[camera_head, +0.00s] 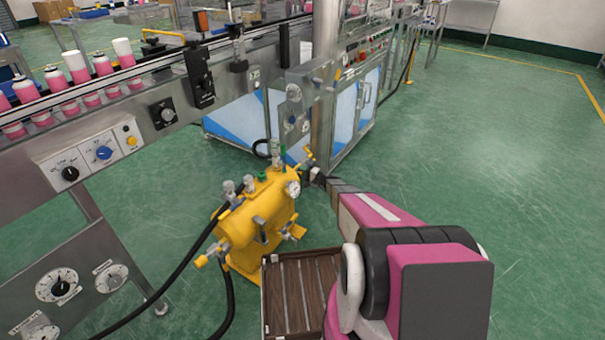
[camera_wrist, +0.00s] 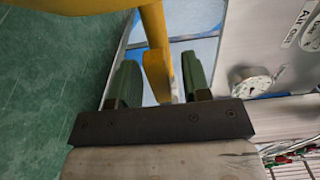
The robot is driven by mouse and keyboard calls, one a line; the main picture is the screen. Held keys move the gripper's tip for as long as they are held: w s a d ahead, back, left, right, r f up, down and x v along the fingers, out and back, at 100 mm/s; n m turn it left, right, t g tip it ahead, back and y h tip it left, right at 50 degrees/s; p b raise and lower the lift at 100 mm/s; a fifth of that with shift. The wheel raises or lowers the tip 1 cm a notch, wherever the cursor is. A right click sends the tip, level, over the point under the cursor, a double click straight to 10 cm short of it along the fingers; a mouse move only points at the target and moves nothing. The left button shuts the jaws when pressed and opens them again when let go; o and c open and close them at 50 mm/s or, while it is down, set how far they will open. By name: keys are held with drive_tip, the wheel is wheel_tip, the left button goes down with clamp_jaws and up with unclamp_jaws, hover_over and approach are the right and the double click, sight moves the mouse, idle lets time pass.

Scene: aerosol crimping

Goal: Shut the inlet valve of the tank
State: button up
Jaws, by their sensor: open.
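The yellow tank (camera_head: 262,212) stands on the floor in the middle of the head view, with a round gauge, several small fittings on top and black hoses. A small yellow valve handle (camera_head: 308,153) shows at its upper right end; I cannot tell whether it is the inlet valve. My gripper (camera_head: 316,178) is at that end, small and partly hidden there. In the wrist view my gripper (camera_wrist: 160,82) is open, its two green fingers apart. A yellow bar (camera_wrist: 156,55) reaches down between the fingers, with a gap on the left; contact on the right is unclear.
A conveyor (camera_head: 150,75) with several pink and white cans runs along the upper left. A metal machine with glass panels (camera_head: 345,110) stands behind the tank. A brown slatted tray (camera_head: 300,295) lies below my arm. The green floor at right is clear.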

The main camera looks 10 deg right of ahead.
drive_tip(key=shift+a, duration=0.1)
clamp_jaws()
